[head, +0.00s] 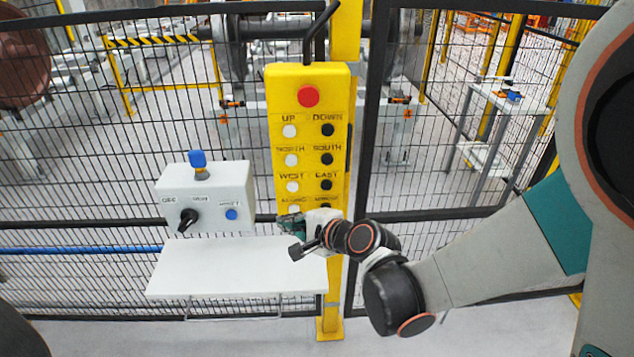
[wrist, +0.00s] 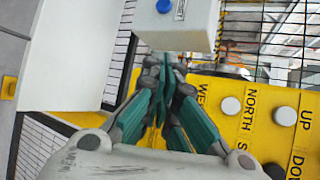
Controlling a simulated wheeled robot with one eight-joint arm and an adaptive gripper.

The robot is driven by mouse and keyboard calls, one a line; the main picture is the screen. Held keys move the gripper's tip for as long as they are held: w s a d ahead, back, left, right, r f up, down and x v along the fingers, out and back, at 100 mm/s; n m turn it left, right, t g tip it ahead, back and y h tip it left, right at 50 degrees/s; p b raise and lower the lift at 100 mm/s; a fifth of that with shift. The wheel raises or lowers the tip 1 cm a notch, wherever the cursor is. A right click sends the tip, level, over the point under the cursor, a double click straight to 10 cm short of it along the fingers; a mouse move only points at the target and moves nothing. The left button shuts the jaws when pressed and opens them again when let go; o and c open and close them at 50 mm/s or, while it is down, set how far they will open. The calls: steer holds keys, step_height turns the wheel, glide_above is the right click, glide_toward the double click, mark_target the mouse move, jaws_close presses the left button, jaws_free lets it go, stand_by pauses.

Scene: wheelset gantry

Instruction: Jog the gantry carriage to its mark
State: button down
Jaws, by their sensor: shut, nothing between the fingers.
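The yellow pendant (head: 310,130) hangs upright on a yellow post, with a red stop button (head: 308,96) on top. Its white buttons on the left read UP, NORTH and WEST; its black ones on the right read DOWN, SOUTH and EAST. A bottom row is partly hidden by my gripper (head: 291,238), and its labels are unreadable. My gripper is in front of the pendant's lower end, pointing left. In the wrist view its teal fingers (wrist: 164,68) are together and empty, with the yellow panel (wrist: 262,112) behind and to the right. I cannot identify the gantry carriage or its mark.
A white control box (head: 215,192) with a black selector, a blue button and a blue-topped part stands left of the pendant. A white shelf (head: 235,268) lies below it. Black mesh fencing (head: 90,160) spans behind. A wheelset and a small table (head: 508,97) stand beyond the fence.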

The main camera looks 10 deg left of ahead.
mark_target(293, 186)
steer(key=shift+w, duration=0.15)
steer(key=w+a, duration=0.2)
steer(key=w, duration=0.6)
steer(key=shift+w, duration=0.15)
stand_by(0.3)
steer(key=shift+w+a, duration=0.1)
steer(key=shift+w, duration=0.05)
stand_by(1.3)
steer(key=shift+w, duration=0.25)
steer(key=shift+w+a, duration=0.15)
steer(key=shift+w, duration=0.25)
stand_by(0.8)
steer(key=shift+s+d, duration=0.2)
steer(key=shift+s, duration=0.6)
steer(key=shift+s, duration=0.15)
